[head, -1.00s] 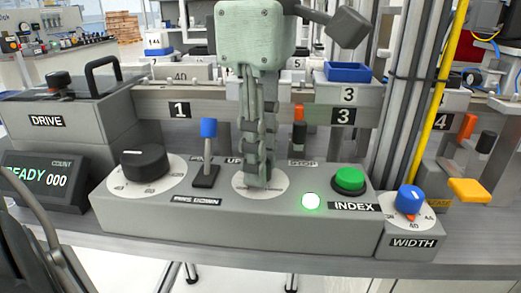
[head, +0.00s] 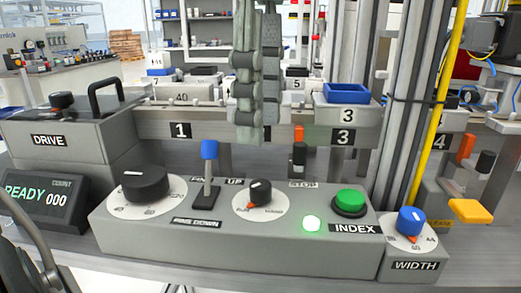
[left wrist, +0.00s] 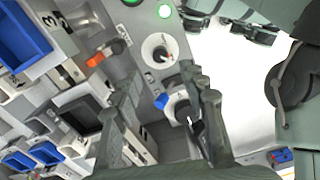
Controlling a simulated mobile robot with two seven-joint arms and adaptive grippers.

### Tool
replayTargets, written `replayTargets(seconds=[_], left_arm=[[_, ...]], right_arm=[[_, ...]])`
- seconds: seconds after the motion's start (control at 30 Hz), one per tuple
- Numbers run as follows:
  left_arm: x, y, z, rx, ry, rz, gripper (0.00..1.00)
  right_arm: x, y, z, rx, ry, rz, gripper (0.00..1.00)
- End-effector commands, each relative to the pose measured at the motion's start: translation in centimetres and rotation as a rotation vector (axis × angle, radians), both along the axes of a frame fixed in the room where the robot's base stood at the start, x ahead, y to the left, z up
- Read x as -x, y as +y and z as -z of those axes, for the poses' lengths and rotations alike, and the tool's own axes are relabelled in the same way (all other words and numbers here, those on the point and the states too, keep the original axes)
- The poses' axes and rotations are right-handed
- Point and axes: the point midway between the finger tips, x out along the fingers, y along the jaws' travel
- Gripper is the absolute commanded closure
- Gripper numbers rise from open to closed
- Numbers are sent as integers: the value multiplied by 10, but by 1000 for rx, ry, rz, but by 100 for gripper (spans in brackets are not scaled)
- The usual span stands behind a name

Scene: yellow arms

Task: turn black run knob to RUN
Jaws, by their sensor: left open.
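The small black knob (head: 260,190) sits on a white round dial (head: 278,205) in the middle of the grey control panel. An orange mark at its base points to the lower left; the dial's lettering is too small to read. The knob also shows in the left wrist view (left wrist: 159,54). My left gripper (head: 258,132) hangs above the panel, its fingers pointing down, apart from the knob and empty. The left wrist view shows its two fingers (left wrist: 158,90) spread.
Left of the knob are a blue-tipped lever (head: 208,152) and a larger black knob (head: 145,183). To its right are a lit green lamp (head: 311,223), a green button (head: 350,199) and a blue WIDTH knob (head: 411,220). A display (head: 40,200) reads READY 000.

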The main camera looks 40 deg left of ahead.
Motion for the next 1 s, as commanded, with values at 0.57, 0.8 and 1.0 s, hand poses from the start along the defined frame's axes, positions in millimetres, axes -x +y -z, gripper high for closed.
replayTargets(seconds=[0.57, 0.8, 1.0], left_arm=[[0, 0, -39, -1, 0, 2, 57], [0, 0, -39, -1, 0, 1, 57], [0, 0, -39, -1, 0, 2, 57]], right_arm=[[0, 0, 0, 0, 2, 0, 71], [1, 0, 0, 0, 2, 0, 71], [0, 0, 0, 1, 1, 0, 71]])
